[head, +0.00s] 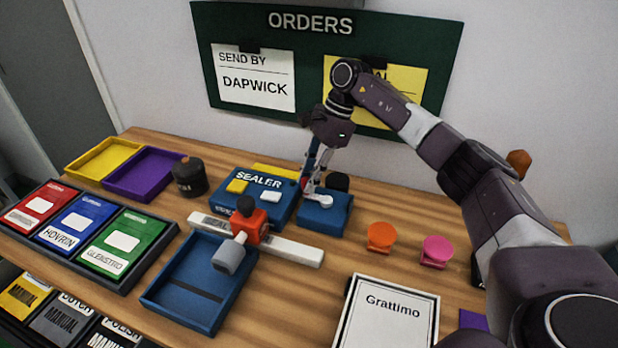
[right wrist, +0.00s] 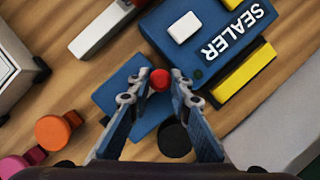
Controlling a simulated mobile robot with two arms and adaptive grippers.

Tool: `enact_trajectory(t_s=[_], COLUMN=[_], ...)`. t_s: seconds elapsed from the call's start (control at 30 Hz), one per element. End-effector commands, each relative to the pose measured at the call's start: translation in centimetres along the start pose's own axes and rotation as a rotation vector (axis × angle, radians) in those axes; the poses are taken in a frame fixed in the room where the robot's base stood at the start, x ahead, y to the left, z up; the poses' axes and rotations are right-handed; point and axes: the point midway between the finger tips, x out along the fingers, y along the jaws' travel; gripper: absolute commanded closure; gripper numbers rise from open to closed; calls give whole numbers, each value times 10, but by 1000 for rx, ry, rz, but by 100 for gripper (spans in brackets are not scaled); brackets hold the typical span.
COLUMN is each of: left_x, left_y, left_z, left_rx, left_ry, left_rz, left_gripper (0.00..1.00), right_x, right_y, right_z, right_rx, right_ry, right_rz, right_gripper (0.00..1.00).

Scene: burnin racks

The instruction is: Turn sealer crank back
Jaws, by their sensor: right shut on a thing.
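The sealer (head: 256,208) is a blue box with a yellow button and a white button on top. It also shows in the right wrist view (right wrist: 205,70). A smaller blue block (head: 325,218) stands at its right side. The crank's red knob (right wrist: 159,80) shows between my right fingertips, over that block. My right gripper (head: 313,190) points down beside the sealer and is shut on the knob; it also shows in the right wrist view (right wrist: 159,86). The fingers hide most of the crank arm. My left gripper is not in view.
A white bar (head: 295,250) with a red-orange device (head: 249,224) lies in front of the sealer. A blue tray (head: 178,276) is at front left. Orange (head: 380,236) and pink (head: 436,250) stamps stand to the right. A black round object (head: 337,182) is close behind the gripper.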

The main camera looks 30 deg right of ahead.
Motion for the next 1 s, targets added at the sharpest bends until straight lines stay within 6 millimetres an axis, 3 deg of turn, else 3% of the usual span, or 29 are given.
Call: enact_trajectory(t_s=[0.07, 0.1, 0.23, 0.5, 0.63, 1.0], left_x=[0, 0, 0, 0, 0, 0], left_y=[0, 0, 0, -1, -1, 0], left_z=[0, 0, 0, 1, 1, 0], left_rx=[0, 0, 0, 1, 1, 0], left_ry=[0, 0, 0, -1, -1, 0], left_rz=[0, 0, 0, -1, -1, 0], left_gripper=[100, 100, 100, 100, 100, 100], right_x=[-2, -2, -1, -1, -10, -84], right_y=[-1, -1, 0, 0, -1, -1], right_z=[1, 1, 1, 0, 0, 1], right_rx=[-1, -1, 0, 1, 1, 1], right_ry=[-2, -2, -2, -1, -1, -2], right_rz=[-3, -3, -2, -1, -3, -6], right_gripper=[100, 77, 63, 63, 63, 63])
